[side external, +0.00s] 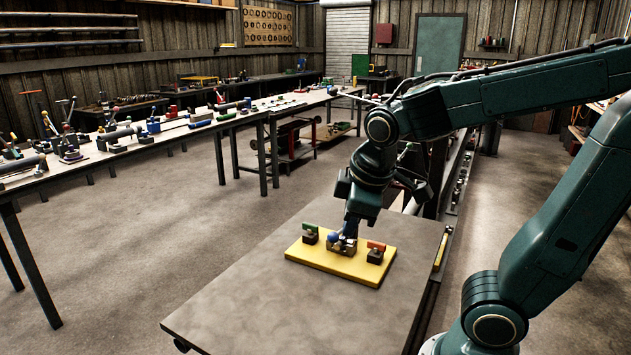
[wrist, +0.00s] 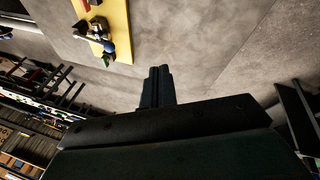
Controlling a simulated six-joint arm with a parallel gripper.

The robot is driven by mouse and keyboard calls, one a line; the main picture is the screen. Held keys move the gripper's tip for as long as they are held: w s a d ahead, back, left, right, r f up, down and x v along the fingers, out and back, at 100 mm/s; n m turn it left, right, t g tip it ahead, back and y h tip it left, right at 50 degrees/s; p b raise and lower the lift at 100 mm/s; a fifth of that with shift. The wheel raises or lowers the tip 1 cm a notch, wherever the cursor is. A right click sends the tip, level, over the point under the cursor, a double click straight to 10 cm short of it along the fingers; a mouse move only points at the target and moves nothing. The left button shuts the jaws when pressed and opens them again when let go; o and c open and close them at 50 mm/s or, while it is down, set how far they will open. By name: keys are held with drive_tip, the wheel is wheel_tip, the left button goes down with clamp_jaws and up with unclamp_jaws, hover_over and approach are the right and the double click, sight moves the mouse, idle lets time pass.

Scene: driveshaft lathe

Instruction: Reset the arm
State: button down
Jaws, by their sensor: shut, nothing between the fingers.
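My arm reaches in from the right in the side view. My gripper (side external: 347,228) points down and appears over or just behind the yellow board, overlapping the fixture in the middle of it. In the wrist view my gripper (wrist: 159,70) shows its two dark fingers together, with nothing between them. The yellow board (side external: 330,266) lies on the grey table. In the wrist view the yellow board (wrist: 119,22) is at the top left, apart from the fingertips in the picture. Whether the fingers touch anything is hidden in the side view.
The board bears a green-topped block (side external: 310,233), a red-topped block (side external: 376,251) and a middle fixture with a blue ball (side external: 334,238). The grey table (side external: 270,300) is bare in front and left. A long bench (side external: 170,130) full of parts stands behind.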

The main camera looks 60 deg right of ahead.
drive_tip(key=s+a+r+m+t+y, duration=0.2)
drive_tip(key=s+a+m, duration=0.2)
drive_tip(key=s, duration=0.2)
drive_tip(key=shift+s+r, duration=0.2)
drive_tip(key=shift+s, duration=0.15)
